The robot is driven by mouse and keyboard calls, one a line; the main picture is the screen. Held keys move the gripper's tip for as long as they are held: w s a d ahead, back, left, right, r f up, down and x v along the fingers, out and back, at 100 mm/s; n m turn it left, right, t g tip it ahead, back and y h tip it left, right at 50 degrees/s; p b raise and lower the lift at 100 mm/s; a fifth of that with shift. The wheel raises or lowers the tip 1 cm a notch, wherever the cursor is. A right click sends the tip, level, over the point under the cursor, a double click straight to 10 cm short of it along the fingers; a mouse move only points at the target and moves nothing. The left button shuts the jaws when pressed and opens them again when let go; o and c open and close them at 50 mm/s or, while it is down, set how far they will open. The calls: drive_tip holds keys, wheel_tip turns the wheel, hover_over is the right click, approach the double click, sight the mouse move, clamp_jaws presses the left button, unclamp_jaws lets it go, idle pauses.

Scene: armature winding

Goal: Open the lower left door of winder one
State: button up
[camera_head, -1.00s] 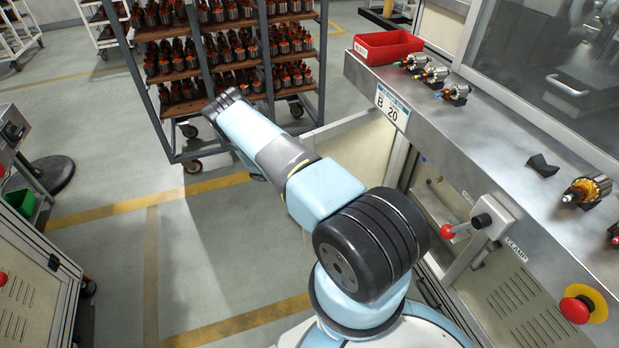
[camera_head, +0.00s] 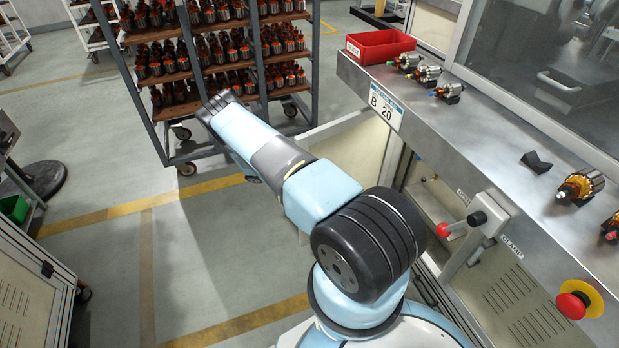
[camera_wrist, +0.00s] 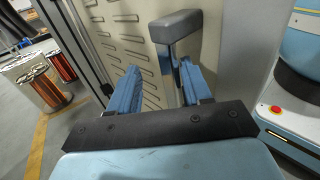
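The cream lower door (camera_head: 352,160) of the winder stands swung out from the machine's front in the head view. The machine's inside (camera_head: 432,190) shows beside it. In the wrist view, the door's louvred face (camera_wrist: 125,45) is ahead of my gripper (camera_wrist: 157,85). A dark grey handle (camera_wrist: 175,25) on a metal post stands off the face, close to the right finger. My two blue fingers are apart, with a gap between the post and the left finger. I cannot tell whether the right finger touches the post. My gripper's fingers are hidden in the head view.
A rack (camera_head: 187,90) of armatures stands beyond my arm. The winder's top (camera_head: 480,130) holds a red bin (camera_head: 380,46) and several armatures. A red-knobbed clamp lever (camera_head: 442,231) and an emergency stop (camera_head: 573,305) are on its front. A cabinet (camera_head: 35,290) stands left; floor between is clear.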

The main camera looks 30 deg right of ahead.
drive_tip(key=v, duration=1.3)
drive_tip(key=shift+w+a, duration=0.25)
drive_tip(key=shift+a, duration=0.1)
